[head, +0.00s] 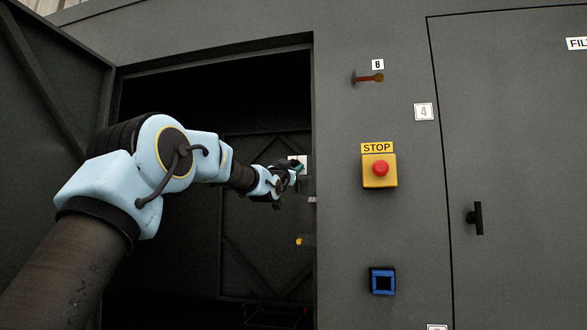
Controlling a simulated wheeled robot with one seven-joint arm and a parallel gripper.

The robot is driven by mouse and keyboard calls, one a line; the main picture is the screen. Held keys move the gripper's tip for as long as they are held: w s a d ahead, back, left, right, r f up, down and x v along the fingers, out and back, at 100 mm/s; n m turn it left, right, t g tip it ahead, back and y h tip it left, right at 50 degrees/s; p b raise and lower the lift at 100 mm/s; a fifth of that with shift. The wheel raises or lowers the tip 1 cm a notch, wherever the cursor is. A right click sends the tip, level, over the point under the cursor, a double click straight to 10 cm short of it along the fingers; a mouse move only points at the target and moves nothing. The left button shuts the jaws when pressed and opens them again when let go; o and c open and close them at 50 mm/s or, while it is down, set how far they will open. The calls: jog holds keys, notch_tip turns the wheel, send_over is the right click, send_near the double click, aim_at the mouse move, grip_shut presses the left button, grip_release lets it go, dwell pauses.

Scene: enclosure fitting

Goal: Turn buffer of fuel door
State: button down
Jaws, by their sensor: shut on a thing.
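My arm reaches through the open doorway into the dark enclosure, and my gripper (297,172) is small and far off near the inner right side. It is shut on a small part beside a white plate (297,159). The fingers and the held part are too small and dark to make out clearly. An open grey door (60,90) stands at the left. No label here names the fuel door, and I cannot tell which part is its buffer.
The wall right of the opening carries a yellow box with a red STOP button (380,169) and a blue-framed square (382,281). A shut door (520,160) with a black handle (475,218) is farther right. A small orange part (299,241) shows inside below my gripper.

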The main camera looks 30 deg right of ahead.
jog(key=shift+f+n+b, duration=0.1)
jog(key=shift+n+b, duration=0.2)
jog(key=n+t+y, duration=0.1)
jog(key=n, duration=0.2)
jog(key=n+t+y, duration=0.1)
jog(key=n, duration=0.2)
jog(key=n+t+y, duration=0.1)
jog(key=n+y, duration=0.1)
jog(key=n, duration=0.1)
jog(key=shift+s+d+r, duration=0.25)
jog(key=shift+d, duration=0.05)
jog(key=n+y+p, duration=0.1)
jog(key=n, duration=0.2)
jog(key=n+y+p, duration=0.1)
jog(key=n+p, duration=0.1)
jog(key=n, duration=0.1)
jog(key=n+t+y+p, duration=0.1)
jog(key=n+y, duration=0.1)
jog(key=n, duration=0.1)
jog(key=shift+s+d+r+p, duration=0.15)
jog(key=shift+r+p, duration=0.1)
jog(key=shift+p, duration=0.15)
jog(key=n+y+p, duration=0.1)
jog(key=n+p, duration=0.1)
jog(key=n, duration=0.1)
jog(key=shift+r+y, duration=0.1)
jog(key=shift+y, duration=0.2)
jog(key=shift+n+g+y+p, duration=0.3)
jog(key=shift+n+p, duration=0.6)
jog(key=shift+n, duration=0.2)
